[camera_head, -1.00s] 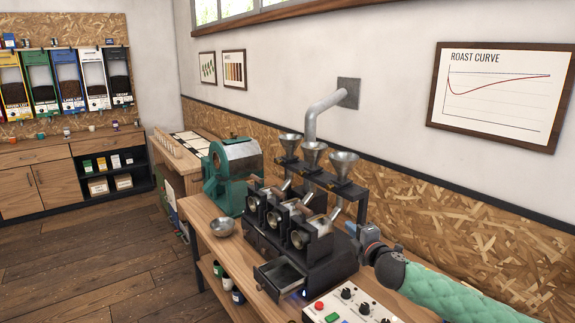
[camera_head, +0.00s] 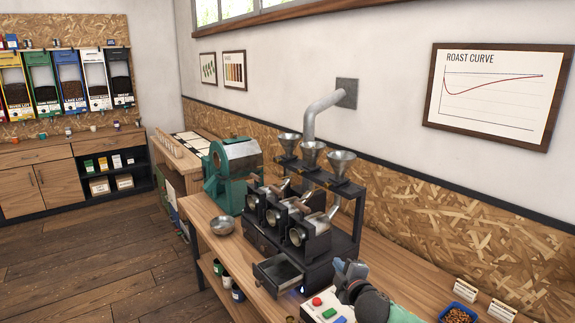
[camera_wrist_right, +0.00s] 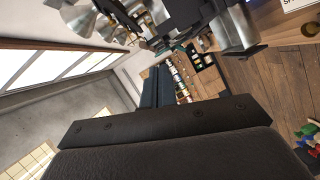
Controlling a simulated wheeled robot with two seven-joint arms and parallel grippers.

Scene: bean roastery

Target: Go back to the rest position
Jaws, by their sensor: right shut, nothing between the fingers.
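My right gripper (camera_head: 349,268) is at the lower right of the head view, over the workbench (camera_head: 208,217) and just right of the black sample roaster (camera_head: 290,245). It is shut and empty, apart from the roaster as far as the picture shows. In the right wrist view a dark finger (camera_wrist_right: 158,88) reaches up the middle, with the roaster's metal funnels (camera_wrist_right: 80,18) and drums above it. My left gripper is not in the head view.
The roaster's drawer (camera_head: 278,272) stands open at its front. A control panel (camera_head: 325,310) lies below my gripper. A metal bowl (camera_head: 223,225), a green machine (camera_head: 232,175) and a blue tray of beans (camera_head: 458,314) are on the bench. The floor at left is clear.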

